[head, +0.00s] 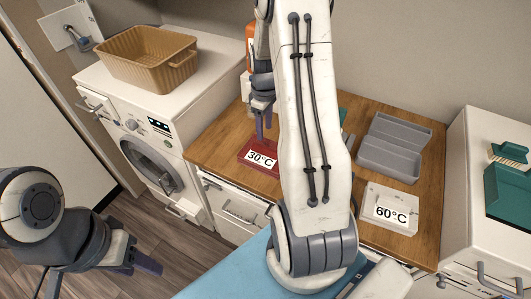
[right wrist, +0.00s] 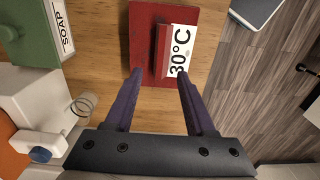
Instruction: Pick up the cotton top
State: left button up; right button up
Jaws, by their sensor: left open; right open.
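I cannot make out a cotton top in either view. A red tray with a 30°C sign (head: 246,152) lies on the wooden counter; the tray also shows in the right wrist view (right wrist: 146,20). My right gripper (head: 263,138) is open and empty, pointing down above this tray. Its two fingers (right wrist: 158,74) show on either side of the sign's lower part. My left gripper (head: 105,277) is open and empty at the lower left, over the floor. My right arm hides the middle of the counter.
A tan basket (head: 148,62) stands on the white washing machine (head: 150,160). On the counter (head: 213,150) are a white 60°C tray (head: 376,218) and an open grey box (head: 388,150). A green SOAP box (right wrist: 25,30) stands left in the wrist view. A light blue surface (head: 225,272) is in front.

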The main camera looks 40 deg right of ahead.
aim_at(265, 147)
notch_tip(265, 147, down, 3)
jog(key=shift+p, duration=0.3)
jog(key=f, duration=0.1)
jog(key=f+p, duration=0.1)
jog(key=f, duration=0.1)
jog(key=f+p, duration=0.1)
jog(key=shift+s+f, duration=0.25)
jog(key=shift+f, duration=0.05)
jog(key=shift+f+p, duration=0.3)
jog(key=shift+f, duration=0.05)
jog(key=shift+c, duration=0.3)
grip_shut()
dwell(0.4)
